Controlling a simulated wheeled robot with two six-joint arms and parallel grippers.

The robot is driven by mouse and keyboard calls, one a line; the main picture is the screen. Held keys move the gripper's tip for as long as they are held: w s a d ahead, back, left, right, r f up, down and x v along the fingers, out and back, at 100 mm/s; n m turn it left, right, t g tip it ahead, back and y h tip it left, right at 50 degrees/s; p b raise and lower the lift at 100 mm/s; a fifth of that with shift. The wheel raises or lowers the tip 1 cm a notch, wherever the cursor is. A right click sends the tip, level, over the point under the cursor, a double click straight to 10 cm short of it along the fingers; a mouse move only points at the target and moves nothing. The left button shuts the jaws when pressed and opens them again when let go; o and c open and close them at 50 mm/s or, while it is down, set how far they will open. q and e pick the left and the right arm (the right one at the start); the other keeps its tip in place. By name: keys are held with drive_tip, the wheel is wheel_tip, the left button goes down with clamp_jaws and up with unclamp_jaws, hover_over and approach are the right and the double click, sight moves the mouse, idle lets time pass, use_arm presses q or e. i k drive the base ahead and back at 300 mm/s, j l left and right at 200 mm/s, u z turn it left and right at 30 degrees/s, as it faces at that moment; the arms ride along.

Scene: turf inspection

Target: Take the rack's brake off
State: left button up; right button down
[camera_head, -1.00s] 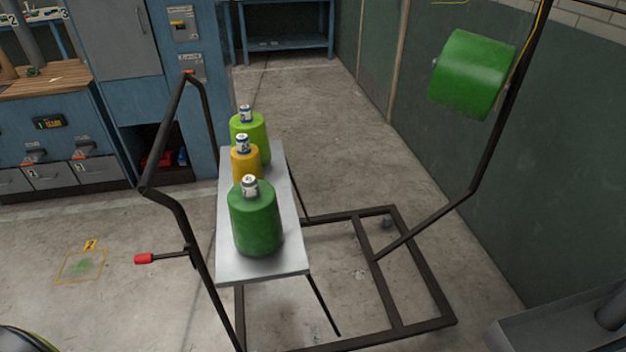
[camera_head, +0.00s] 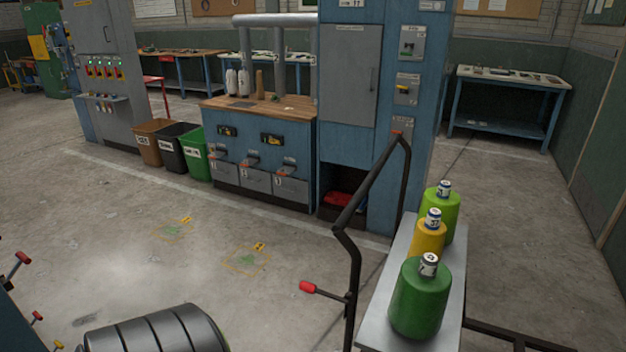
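The rack (camera_head: 349,255) is a dark tubular frame at the lower right, with a tall bent handle on its left side. A lever with a red grip (camera_head: 308,286) sticks out to the left from the handle's upright; it looks like the brake lever. The rack's grey shelf (camera_head: 385,316) carries a dark green spool (camera_head: 416,305), a yellow spool (camera_head: 428,243) and a light green spool (camera_head: 440,217), each with a labelled top. The rack's lower frame is mostly cut off by the bottom edge. Neither of my grippers shows in this view.
Brown, black and green bins (camera_head: 196,155) and a blue cabinet (camera_head: 262,160) line the back. The floor (camera_head: 200,215) between is clear, with two yellow-marked patches.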

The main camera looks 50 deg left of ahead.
sight(350, 299)
drive_tip(key=u, duration=0.45)
drive_tip(key=j+u, duration=0.15)
drive_tip(key=u, duration=0.35)
drive_tip(key=j+u, duration=0.1)
drive_tip(key=u, duration=0.75)
drive_tip(key=i+u, duration=0.15)
drive_tip(key=u, duration=0.6)
drive_tip(key=i, duration=0.05)
